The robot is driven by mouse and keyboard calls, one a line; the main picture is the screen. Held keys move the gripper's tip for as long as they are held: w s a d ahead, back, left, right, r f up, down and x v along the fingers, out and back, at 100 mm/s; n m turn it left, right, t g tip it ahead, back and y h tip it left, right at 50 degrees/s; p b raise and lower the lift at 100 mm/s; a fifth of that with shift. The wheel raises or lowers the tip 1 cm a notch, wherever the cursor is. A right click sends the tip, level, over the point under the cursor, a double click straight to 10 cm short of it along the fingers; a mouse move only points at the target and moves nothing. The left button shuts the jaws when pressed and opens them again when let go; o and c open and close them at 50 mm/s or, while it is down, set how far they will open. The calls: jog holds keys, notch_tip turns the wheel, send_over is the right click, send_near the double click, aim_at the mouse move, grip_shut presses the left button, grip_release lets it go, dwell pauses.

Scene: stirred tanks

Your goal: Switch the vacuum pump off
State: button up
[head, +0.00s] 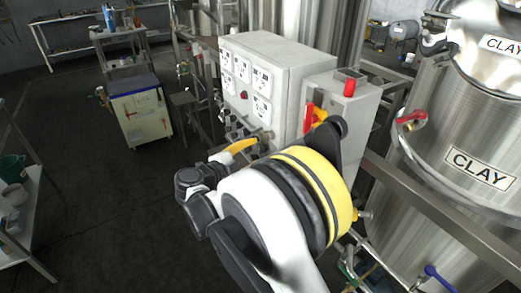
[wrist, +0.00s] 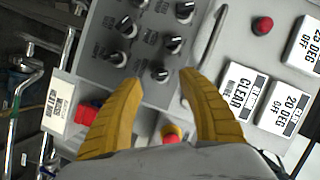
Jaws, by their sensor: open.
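A grey control box (head: 275,75) stands in the middle of the head view, with several white label plates and a row of dark knobs low on its face. My gripper (wrist: 160,80) is open and empty, its yellow fingers spread in front of the panel in the wrist view. A red control (wrist: 88,112) lies left of the left finger, and a red-tipped part (wrist: 170,133) shows between the fingers near the palm. I cannot read which control belongs to the vacuum pump. In the head view one yellow finger (head: 241,146) shows.
A bent metal handle (wrist: 203,52) rises near the right fingertip. Steel tanks (head: 450,150) labelled CLAY stand right. A wheeled cabinet (head: 138,112) stands left. Open floor lies between.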

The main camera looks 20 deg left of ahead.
jog(key=v, duration=0.8)
jog(key=shift+s+r, duration=0.1)
